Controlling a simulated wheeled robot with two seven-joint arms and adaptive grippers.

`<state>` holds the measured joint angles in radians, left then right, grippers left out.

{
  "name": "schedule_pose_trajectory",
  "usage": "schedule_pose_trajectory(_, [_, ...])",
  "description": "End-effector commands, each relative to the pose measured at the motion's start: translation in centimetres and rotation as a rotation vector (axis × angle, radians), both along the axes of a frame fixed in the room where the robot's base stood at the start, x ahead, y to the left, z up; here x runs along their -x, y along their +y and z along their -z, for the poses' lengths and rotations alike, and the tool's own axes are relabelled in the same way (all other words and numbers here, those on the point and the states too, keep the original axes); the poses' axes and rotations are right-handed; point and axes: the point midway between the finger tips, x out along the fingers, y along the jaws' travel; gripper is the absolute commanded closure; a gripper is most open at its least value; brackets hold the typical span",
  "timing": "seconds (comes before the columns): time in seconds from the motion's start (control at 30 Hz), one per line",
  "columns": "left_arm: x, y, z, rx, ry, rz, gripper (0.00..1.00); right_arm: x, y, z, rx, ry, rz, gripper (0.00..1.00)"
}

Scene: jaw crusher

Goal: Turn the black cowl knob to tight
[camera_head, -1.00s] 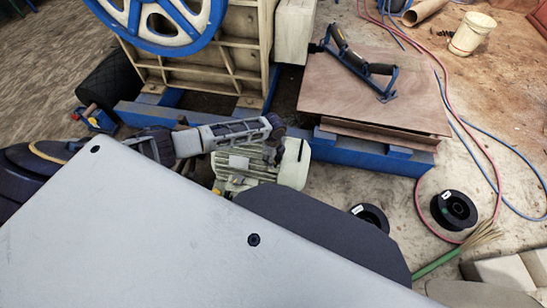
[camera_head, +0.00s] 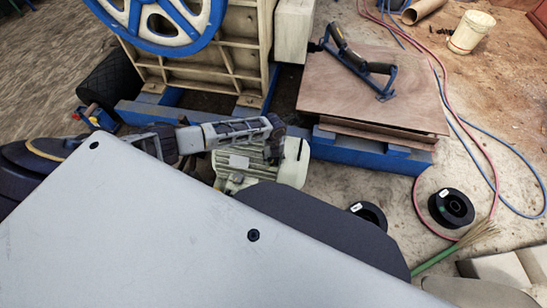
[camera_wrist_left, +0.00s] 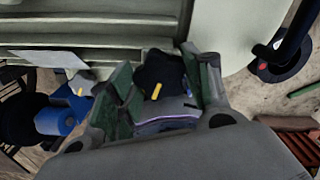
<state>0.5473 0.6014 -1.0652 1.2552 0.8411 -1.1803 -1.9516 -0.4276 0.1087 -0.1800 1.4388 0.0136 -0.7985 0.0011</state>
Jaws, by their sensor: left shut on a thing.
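The black cowl knob (camera_wrist_left: 158,68), with a yellow pointer mark, sits between my left gripper's green-padded fingers (camera_wrist_left: 163,82) in the left wrist view. The fingers are shut on it, one on each side. The cream motor (camera_head: 240,163) and its pale rounded cowl (camera_head: 294,163) show in the head view. My left gripper (camera_head: 275,133) reaches over the motor beside the cowl and hides the knob there. A grey knob (camera_wrist_left: 80,84) with a yellow mark lies left of the fingers in the wrist view. My right gripper is not in view.
The crusher's blue flywheel (camera_head: 160,20) and blue base frame (camera_head: 375,153) stand behind the motor. A wooden board (camera_head: 340,98) carries a blue-framed tool (camera_head: 362,68). Black spools (camera_head: 452,207), hoses and a bucket (camera_head: 471,32) lie to the right.

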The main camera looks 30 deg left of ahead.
Motion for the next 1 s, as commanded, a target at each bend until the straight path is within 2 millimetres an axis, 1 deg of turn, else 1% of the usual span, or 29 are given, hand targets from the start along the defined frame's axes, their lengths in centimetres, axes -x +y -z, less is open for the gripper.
schedule_pose_trajectory(0.2, [-0.02, -0.07, -0.02, 0.001, -0.001, 0.138, 0.75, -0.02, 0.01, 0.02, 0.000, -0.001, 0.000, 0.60])
schedule_pose_trajectory(0.4, [0.00, -0.09, 0.00, 0.001, 0.001, 0.215, 0.75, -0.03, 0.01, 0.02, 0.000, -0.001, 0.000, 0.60])
schedule_pose_trajectory(0.6, [0.00, -0.09, 0.00, 0.001, 0.001, 0.246, 0.75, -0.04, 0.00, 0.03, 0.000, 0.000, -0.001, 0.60])
schedule_pose_trajectory(0.97, [0.00, -0.09, 0.00, 0.001, 0.001, 0.248, 0.75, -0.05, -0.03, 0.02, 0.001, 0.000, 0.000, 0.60])
schedule_pose_trajectory(1.0, [0.00, -0.09, 0.00, 0.002, 0.000, 0.248, 0.46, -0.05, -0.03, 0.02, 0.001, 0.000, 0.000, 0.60])
